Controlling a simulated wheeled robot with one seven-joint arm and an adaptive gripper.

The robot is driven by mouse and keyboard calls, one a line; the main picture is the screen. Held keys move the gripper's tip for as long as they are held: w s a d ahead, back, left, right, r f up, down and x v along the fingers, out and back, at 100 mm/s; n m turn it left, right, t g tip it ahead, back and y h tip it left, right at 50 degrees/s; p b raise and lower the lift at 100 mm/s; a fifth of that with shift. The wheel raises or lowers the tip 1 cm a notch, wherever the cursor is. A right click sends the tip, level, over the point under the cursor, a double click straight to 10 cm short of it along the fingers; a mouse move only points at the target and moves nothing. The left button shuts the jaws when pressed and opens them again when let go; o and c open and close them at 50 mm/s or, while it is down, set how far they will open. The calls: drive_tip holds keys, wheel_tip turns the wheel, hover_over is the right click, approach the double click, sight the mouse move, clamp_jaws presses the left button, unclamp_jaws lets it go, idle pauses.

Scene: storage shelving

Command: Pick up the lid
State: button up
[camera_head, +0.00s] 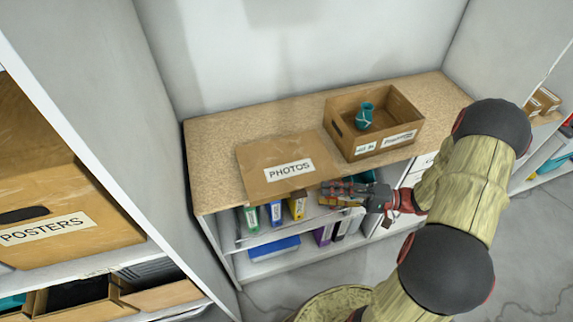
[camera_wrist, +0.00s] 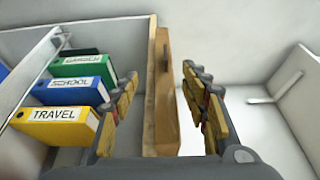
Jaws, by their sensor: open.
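The lid (camera_head: 262,158) is a flat brown cardboard piece with a white PHOTOS label. It lies on the wooden counter (camera_head: 215,135), its front edge reaching over the counter's front edge. My gripper (camera_head: 334,188) is open at the lid's front right corner, in front of the counter. In the wrist view, my gripper (camera_wrist: 160,78) has its fingers spread on both sides of a brown upright strip, which appears to be the lid's edge (camera_wrist: 162,120). A gap shows at the right finger; contact on the left is unclear.
An open box (camera_head: 341,135) holding a teal vase (camera_head: 364,116) stands on the counter right of the lid. Binders, including a yellow one (camera_head: 297,206), stand on the shelf below. A POSTERS box (camera_head: 60,190) is on the left shelving. Walls close the counter's back and right.

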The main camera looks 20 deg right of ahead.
sight(299, 192)
drive_tip(key=x, duration=0.2)
drive_tip(key=b+x, duration=0.1)
drive_tip(key=x, duration=0.4)
drive_tip(key=shift+w+a+r+b, duration=0.15)
drive_tip(key=shift+w+r+b, duration=0.15)
drive_tip(key=shift+r+b, duration=0.1)
drive_tip(key=shift+f, duration=0.1)
drive_tip(key=c, duration=1.1)
clamp_jaws()
